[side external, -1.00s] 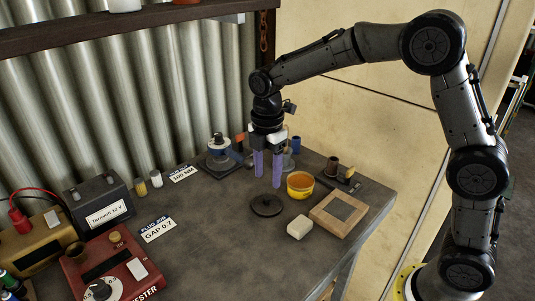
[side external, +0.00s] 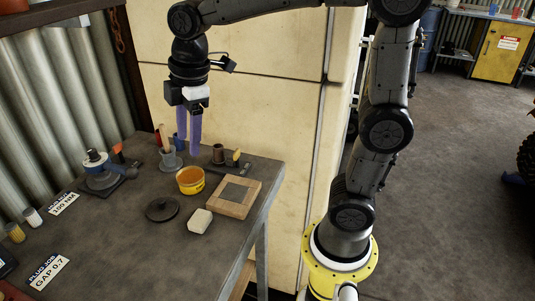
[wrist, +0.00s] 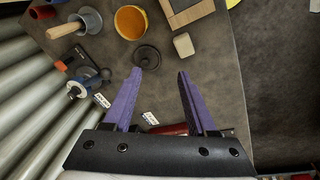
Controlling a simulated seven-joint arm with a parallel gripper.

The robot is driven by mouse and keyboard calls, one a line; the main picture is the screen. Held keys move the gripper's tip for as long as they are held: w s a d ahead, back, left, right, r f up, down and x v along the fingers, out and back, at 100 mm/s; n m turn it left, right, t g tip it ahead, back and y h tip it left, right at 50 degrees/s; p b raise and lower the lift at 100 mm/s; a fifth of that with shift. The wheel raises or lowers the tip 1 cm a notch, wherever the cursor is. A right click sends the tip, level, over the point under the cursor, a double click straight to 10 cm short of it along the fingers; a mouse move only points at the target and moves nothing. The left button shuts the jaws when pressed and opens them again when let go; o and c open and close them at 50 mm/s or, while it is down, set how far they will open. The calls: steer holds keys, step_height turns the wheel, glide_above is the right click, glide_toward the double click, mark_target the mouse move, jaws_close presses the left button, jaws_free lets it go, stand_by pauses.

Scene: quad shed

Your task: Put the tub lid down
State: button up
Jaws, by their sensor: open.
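The tub lid, a dark round disc with a small knob (side external: 162,209), lies flat on the workbench in the side external view. It also shows in the wrist view (wrist: 147,57), just beyond the left fingertip. The yellow tub (side external: 190,181) stands upright without its lid behind it, with orange-brown contents; it also shows in the wrist view (wrist: 131,22). My gripper (side external: 188,148) is open and empty, with purple fingers pointing down above the back of the bench. In the wrist view its fingers (wrist: 160,72) are spread with nothing between them.
A wooden frame with a grey panel (side external: 252,198) and a pale block (side external: 200,221) sit right of the lid. A grey cup with a wooden handle (side external: 171,160) stands behind the tub. A blue-topped device (side external: 97,163) stands left.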

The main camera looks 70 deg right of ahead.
steer(key=s+d+f+m+t, duration=0.1)
steer(key=s+m, duration=0.4)
steer(key=s, duration=0.3)
steer(key=s+d+f+m+t, duration=0.2)
steer(key=s+m, duration=0.4)
steer(key=s, duration=0.2)
steer(key=shift+s+t, duration=0.2)
steer(key=shift+t, duration=0.1)
